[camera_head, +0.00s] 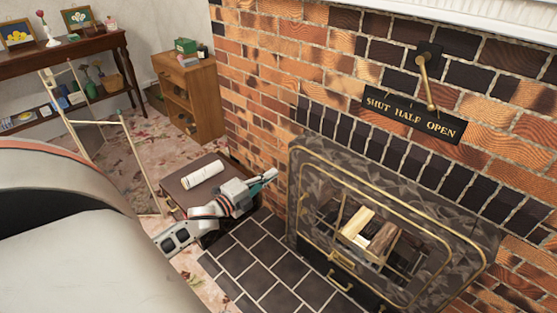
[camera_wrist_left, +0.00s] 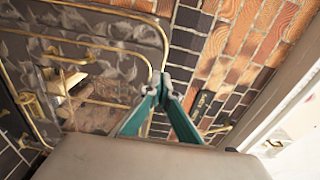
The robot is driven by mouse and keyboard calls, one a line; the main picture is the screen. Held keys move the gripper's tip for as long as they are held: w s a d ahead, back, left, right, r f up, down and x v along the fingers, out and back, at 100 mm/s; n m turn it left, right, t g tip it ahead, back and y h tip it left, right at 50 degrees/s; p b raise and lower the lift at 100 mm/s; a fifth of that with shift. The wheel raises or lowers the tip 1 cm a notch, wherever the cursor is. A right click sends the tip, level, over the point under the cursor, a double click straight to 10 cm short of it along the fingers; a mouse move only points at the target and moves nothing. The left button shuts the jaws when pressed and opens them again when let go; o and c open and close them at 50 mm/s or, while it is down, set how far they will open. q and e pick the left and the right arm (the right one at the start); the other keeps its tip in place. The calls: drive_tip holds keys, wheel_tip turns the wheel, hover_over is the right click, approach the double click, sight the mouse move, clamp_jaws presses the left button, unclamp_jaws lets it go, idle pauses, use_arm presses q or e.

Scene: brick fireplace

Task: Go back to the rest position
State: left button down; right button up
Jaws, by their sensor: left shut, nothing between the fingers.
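My left gripper (camera_head: 268,177) is in front of the brick wall, just left of the fireplace's upper left corner in the head view. Its green fingers are shut with nothing between them, and they also show in the left wrist view (camera_wrist_left: 160,86). My left arm reaches out over a small dark table (camera_head: 185,190). The fireplace (camera_head: 310,160) has a grey patterned front with brass trim, and the gripper appears apart from it. Logs (camera_head: 368,232) show behind its front. My right gripper is not in view.
A white roll (camera_head: 203,174) lies on the small table beside my left arm. A brass lever (camera_head: 427,82) hangs above the "SHUT HALF OPEN" plate (camera_head: 412,118). Dark hearth tiles (camera_head: 262,262) lie below. A wooden cabinet (camera_head: 198,95) and a long dark table (camera_head: 95,48) stand at the back left.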

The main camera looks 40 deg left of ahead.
use_arm(q)
drive_tip(key=shift+s, duration=0.75)
use_arm(e)
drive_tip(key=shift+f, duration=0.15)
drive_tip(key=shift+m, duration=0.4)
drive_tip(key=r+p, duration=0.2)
drive_tip(key=p, duration=0.1)
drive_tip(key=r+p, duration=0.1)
drive_tip(key=p, duration=0.3)
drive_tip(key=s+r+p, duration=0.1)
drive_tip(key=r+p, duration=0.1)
drive_tip(key=p, duration=0.1)
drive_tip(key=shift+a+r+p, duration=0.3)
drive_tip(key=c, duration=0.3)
use_arm(q)
drive_tip(key=s+d+f+n+g, duration=0.2)
drive_tip(key=s+d+n, duration=0.5)
drive_tip(key=s+d, duration=0.6)
drive_tip(key=s+d+f+n+g+h, duration=0.1)
drive_tip(key=s+d+f+n+g, duration=0.2)
drive_tip(key=s+d, duration=1)
drive_tip(key=d+n+g, duration=0.2)
drive_tip(key=d+n, duration=0.1)
drive_tip(key=n, duration=0.1)
drive_tip(key=shift+d+f+h, duration=0.2)
drive_tip(key=shift+f+h, duration=0.1)
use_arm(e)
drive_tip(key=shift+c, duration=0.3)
